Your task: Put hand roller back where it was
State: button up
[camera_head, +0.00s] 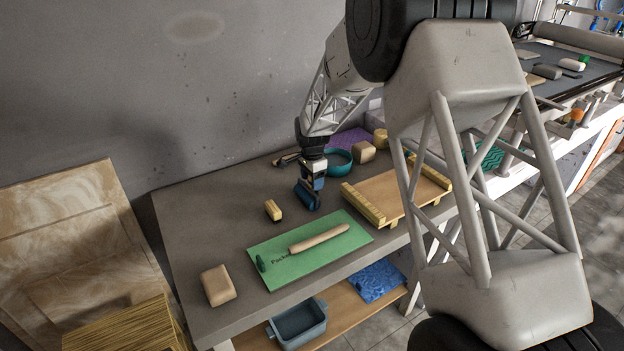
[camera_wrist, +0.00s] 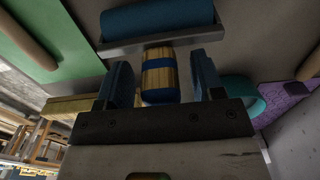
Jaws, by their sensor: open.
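The hand roller has a blue cylinder, a metal frame and a wooden handle with blue bands. In the head view its blue cylinder (camera_head: 306,195) is at the table top, just below my gripper (camera_head: 315,179). In the wrist view the roller (camera_wrist: 158,17) is at the top, and its handle lies between the two fingers of my gripper (camera_wrist: 162,80). The fingers are open, with a gap on each side of the handle. I cannot tell whether the roller rests fully on the table.
A green mat (camera_head: 350,255) with a rolling pin (camera_head: 320,238) lies in front. A yellow block (camera_head: 273,210) is left of the roller. A wooden board (camera_head: 385,186) with yellow rails is right, a teal bowl (camera_head: 333,168) behind. A beige block (camera_head: 218,285) sits front left.

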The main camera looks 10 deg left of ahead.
jog(key=shift+d+r, duration=0.1)
jog(key=shift+r, duration=3.8)
jog(key=shift+s+d+r, duration=0.15)
jog(key=shift+d+r, duration=0.15)
jog(key=s+d+r+n+t, duration=0.1)
jog(key=s+d+r+n, duration=0.1)
jog(key=s+d+r, duration=0.9)
jog(key=s+d+r+n, duration=0.2)
jog(key=s+d+r, duration=0.55)
jog(key=d, duration=0.65)
jog(key=s+d+n, duration=0.1)
jog(key=s+d, duration=0.3)
jog(key=s, duration=0.6)
jog(key=s+d+f+n+t, duration=0.1)
jog(key=s+d, duration=0.4)
jog(key=s, duration=0.5)
jog(key=s+d+f+n, duration=0.1)
jog(key=s+d, duration=0.4)
jog(key=s, duration=0.5)
jog(key=shift+s+n+t, duration=0.25)
jog(key=shift+n+t, duration=0.05)
jog(key=shift+n, duration=0.6)
